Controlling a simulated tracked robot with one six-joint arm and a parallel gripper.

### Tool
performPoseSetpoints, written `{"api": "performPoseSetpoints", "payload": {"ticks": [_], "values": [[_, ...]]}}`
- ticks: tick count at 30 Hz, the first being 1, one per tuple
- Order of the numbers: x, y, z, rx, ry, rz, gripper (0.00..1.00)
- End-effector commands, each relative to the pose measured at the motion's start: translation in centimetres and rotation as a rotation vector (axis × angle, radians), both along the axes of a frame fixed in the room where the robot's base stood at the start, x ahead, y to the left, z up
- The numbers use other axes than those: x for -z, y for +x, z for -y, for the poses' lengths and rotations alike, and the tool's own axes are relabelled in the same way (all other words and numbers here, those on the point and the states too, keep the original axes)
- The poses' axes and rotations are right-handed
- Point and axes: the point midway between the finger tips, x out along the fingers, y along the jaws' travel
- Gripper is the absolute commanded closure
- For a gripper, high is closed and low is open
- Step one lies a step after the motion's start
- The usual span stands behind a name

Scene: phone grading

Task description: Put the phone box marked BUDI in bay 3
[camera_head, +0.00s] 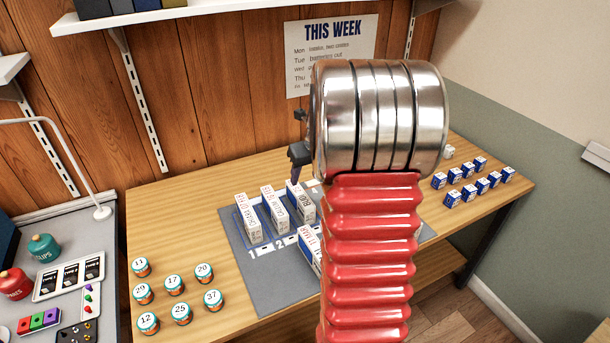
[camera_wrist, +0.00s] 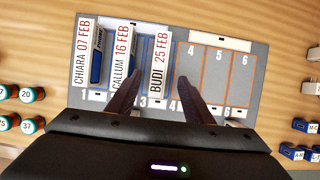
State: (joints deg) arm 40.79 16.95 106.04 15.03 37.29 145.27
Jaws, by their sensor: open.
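The white phone box marked BUDI 25 FEB (camera_wrist: 159,72) stands in bay 3 of the grey mat (camera_wrist: 255,75), above the number 3. It also shows in the head view (camera_head: 301,203). My gripper (camera_wrist: 160,74) is open in the wrist view, with one dark finger on each side of the box. I cannot tell whether the fingers touch it. In the head view, my dark gripper (camera_head: 298,152) shows at the box's far end, partly behind my arm. The CHIARA box (camera_wrist: 86,52) is in bay 1 and the CALLUM box (camera_wrist: 122,55) in bay 2.
Bays 4, 5 and 6 hold no boxes; a white strip (camera_wrist: 220,41) lies across their far end. Another white box (camera_head: 308,246) lies nearer on the mat, partly behind my arm. Numbered jars (camera_head: 174,285) stand left, small blue boxes (camera_head: 468,192) right.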

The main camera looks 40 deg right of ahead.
Motion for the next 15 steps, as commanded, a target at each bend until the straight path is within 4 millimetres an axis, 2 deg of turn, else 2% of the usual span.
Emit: {"api": "performPoseSetpoints", "payload": {"ticks": [8, 11, 15], "values": [[-0.2, 0.0, -0.4, -0.021, -0.007, -0.001, 0.53], [-1.0, 0.1, -1.6, -0.093, -0.035, -0.006, 0.53], [-2.9, 0.0, -4.9, -0.295, -0.109, -0.021, 0.53]]}}
